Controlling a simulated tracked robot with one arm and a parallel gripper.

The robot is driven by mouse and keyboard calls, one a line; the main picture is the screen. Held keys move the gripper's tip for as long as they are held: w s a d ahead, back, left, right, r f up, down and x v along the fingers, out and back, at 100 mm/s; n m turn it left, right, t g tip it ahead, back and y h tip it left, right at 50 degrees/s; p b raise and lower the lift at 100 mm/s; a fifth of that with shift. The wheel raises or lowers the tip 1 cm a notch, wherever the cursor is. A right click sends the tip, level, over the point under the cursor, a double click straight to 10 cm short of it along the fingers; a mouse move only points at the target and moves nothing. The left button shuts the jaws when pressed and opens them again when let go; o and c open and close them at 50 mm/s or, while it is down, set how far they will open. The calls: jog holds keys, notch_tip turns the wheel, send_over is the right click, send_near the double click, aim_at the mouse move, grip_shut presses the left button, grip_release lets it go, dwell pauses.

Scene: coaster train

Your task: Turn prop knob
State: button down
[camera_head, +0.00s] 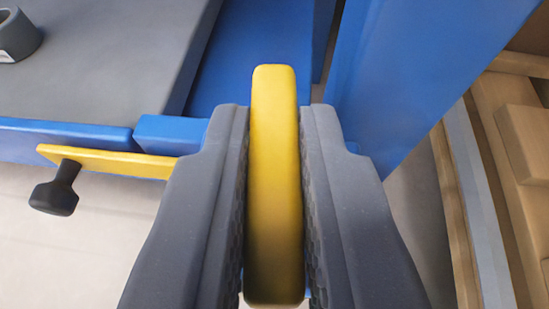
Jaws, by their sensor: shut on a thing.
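My gripper (275,200) fills the lower middle of the view, pointing away from the camera. Its two grey jaws are shut on a yellow bar-shaped knob (273,150). The knob stands nearly upright in the picture, and its top end sticks out past the jaw tips. Blue structure lies behind it. How the knob joins that structure is hidden by the knob and jaws.
A yellow strip (115,161) and a black knob (56,190) are at left, below a grey-topped blue surface (90,60). A dark grey ring-like part (16,36) sits on that surface. A blue post (410,75) rises at right, beside wooden track (510,150).

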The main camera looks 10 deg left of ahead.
jog(key=shift+w+d+r+n+y, duration=0.1)
jog(key=shift+r+n+y, duration=0.05)
jog(key=shift+n+y, duration=0.3)
jog(key=c, duration=1.4)
grip_release()
jog(key=shift+c, duration=0.2)
jog(key=p+v, duration=0.3)
jog(key=v, duration=1)
jog(key=shift+s, duration=0.35)
jog(key=shift+d+r, duration=0.1)
